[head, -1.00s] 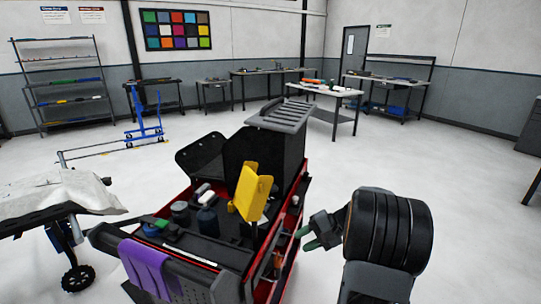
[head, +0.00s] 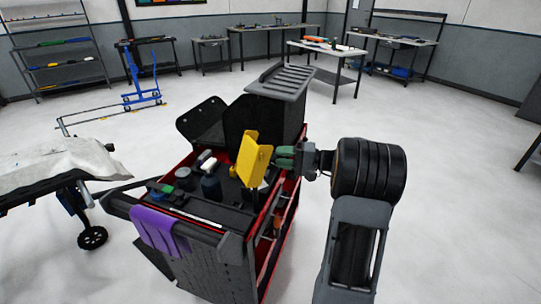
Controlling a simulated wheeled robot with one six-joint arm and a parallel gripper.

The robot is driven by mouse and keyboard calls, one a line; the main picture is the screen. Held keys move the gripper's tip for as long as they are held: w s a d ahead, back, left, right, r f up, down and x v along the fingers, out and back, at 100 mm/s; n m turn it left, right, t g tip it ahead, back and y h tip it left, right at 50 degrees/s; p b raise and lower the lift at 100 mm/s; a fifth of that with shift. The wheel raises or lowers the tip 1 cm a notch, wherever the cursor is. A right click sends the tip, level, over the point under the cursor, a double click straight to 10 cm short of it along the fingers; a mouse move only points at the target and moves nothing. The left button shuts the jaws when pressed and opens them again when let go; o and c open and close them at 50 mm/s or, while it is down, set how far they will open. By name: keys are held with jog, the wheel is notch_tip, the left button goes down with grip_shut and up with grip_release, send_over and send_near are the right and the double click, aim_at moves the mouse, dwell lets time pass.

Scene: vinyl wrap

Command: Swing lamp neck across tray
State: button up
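The yellow lamp head (head: 253,160) stands over the tray (head: 228,201) of the red and black tool cart, in the head view. It looks like two flat, upright yellow panels. Its neck is mostly hidden. My gripper (head: 284,158), with green fingertips, is just right of the lamp head, at about its mid height in the picture. The tips point left and appear very close to the panel's right edge. I cannot tell whether they touch it or how far apart they are.
Bottles and jars (head: 210,184) stand on the tray left of the lamp. A dark ribbed box (head: 282,80) rises at the cart's back. A covered stand (head: 55,165) is at left. Floor (head: 450,200) at right is clear.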

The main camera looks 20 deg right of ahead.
aim_at(271, 155)
jog(key=shift+x, duration=1.9)
jog(key=shift+c, duration=0.4)
grip_shut()
